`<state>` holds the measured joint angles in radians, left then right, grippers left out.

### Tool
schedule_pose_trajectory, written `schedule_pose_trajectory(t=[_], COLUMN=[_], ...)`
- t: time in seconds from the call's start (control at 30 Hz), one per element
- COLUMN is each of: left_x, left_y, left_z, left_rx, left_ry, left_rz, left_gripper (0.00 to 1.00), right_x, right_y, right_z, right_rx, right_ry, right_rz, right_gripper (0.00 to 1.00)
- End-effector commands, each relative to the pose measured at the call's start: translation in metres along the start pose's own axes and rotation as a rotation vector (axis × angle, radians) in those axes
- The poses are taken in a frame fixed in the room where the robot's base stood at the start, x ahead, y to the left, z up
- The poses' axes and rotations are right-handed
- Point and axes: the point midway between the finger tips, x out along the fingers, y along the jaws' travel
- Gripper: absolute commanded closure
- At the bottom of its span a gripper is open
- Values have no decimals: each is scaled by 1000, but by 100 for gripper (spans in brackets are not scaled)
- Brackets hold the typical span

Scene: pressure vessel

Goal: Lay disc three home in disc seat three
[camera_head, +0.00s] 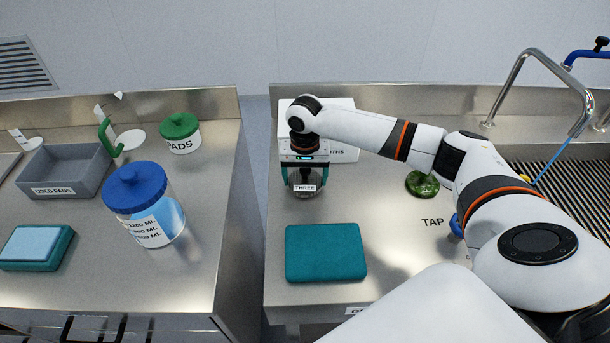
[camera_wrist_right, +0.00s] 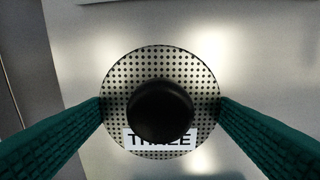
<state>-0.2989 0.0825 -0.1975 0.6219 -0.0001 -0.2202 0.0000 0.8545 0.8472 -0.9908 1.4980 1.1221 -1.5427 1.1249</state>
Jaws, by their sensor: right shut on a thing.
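Disc three (camera_wrist_right: 160,64) is a round, perforated metal disc with a black knob in its middle and a white label reading THREE. In the head view it shows partly (camera_head: 305,192), at the near side of a white box, over the steel counter. My right gripper (camera_head: 305,180) points down with its teal fingers on opposite sides of the disc, shut on its rim. In the right wrist view the fingers (camera_wrist_right: 160,104) meet the disc's left and right edges. I cannot tell whether the disc touches the counter. I cannot make out disc seat three. My left gripper is not in view.
A white box (camera_head: 346,151) stands behind the gripper. A teal pad (camera_head: 325,252) lies in front. A green round object (camera_head: 422,185) and a tap (camera_head: 540,65) are to the right. A gap separates the left counter, with its blue-lidded jar (camera_head: 145,205) and grey tray (camera_head: 65,168).

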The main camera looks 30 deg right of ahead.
Motion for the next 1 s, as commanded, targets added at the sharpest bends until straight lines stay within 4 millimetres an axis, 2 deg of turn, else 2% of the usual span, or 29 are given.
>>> schedule_pose_trajectory(t=[0.03, 0.1, 0.5, 0.53, 0.63, 0.87, 1.0], left_x=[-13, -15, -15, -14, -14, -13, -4], left_y=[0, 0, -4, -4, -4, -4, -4], left_z=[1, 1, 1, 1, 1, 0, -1], left_rx=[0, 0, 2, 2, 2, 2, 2], left_ry=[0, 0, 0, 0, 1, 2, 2], left_rz=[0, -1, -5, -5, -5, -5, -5], left_gripper=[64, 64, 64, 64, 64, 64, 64], right_x=[-2, 5, 12, 12, 12, 12, 16], right_y=[0, 0, 0, 0, 0, 0, 0], right_z=[0, 0, 0, 0, 0, 0, 0], right_rx=[0, 0, 0, 0, 0, 0, -1], right_ry=[2, 0, -1, -1, -1, -2, -3], right_rz=[0, 0, 1, 1, 1, 1, 2], right_gripper=[47, 47, 47, 17, 0, 0, 0])
